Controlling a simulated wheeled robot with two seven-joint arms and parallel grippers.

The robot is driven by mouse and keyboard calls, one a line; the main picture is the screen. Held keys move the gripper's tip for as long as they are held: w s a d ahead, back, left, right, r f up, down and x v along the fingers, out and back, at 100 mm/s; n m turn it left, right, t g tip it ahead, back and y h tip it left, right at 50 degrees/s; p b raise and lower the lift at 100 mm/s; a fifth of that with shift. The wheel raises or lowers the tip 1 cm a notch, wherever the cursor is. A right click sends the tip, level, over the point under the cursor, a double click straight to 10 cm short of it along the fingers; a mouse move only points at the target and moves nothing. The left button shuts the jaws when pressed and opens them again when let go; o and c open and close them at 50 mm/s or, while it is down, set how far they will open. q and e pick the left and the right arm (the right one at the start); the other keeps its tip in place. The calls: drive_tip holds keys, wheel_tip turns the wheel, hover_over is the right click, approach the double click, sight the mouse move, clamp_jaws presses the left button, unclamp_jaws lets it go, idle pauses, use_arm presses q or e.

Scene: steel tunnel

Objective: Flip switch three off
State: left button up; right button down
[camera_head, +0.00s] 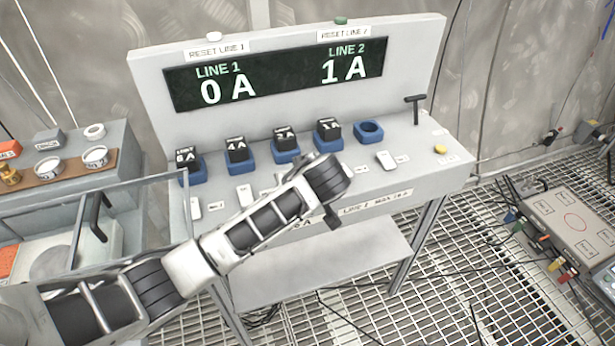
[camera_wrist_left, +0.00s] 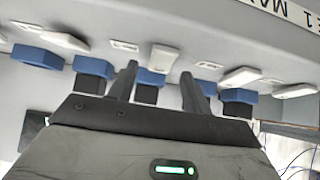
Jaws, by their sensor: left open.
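A row of white switches lies along the grey panel's front. In the head view the left ones (camera_head: 245,195) and a right one (camera_head: 387,160) show, while my left arm hides part of the middle. My left gripper (camera_head: 328,208) is over the front of the panel. In the left wrist view the open gripper (camera_wrist_left: 160,70) has a white switch (camera_wrist_left: 163,57) between its fingertips. I cannot tell contact or read its number. Other switches (camera_wrist_left: 65,41) show on either side. My right gripper is out of view.
The display (camera_head: 277,75) reads LINE 1 0 A and LINE 2 1 A. Blue sockets hold black plugs (camera_head: 236,147); the rightmost socket (camera_head: 368,131) is empty. A black T-handle (camera_head: 415,108) and yellow button (camera_head: 440,149) are at right. A glass-sided bench stands at left.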

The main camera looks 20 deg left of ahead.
use_arm(q)
drive_tip(key=v, duration=1.4)
drive_tip(key=shift+s+r, duration=0.15)
drive_tip(key=shift+s, duration=0.05)
drive_tip(key=shift+d, duration=0.15)
drive_tip(key=s+a+f+m+g+h, duration=0.3)
drive_tip(key=s+a+f+m, duration=0.1)
drive_tip(key=s+f, duration=0.55)
drive_tip(key=s+a+f+m+h, duration=0.1)
drive_tip(key=s+a+f+m, duration=0.1)
drive_tip(key=s+a, duration=0.3)
drive_tip(key=s+a+f+m+h, duration=0.1)
drive_tip(key=s+a+f+m, duration=0.15)
drive_tip(key=s, duration=0.45)
drive_tip(key=w+d+f+t+h, duration=0.2)
drive_tip(key=w+d+f+t, duration=0.3)
drive_tip(key=f, duration=0.4)
drive_tip(key=shift+w+d+f+m+t+h, duration=0.25)
drive_tip(key=shift+w+m+t+h, duration=0.05)
drive_tip(key=shift+m, duration=0.15)
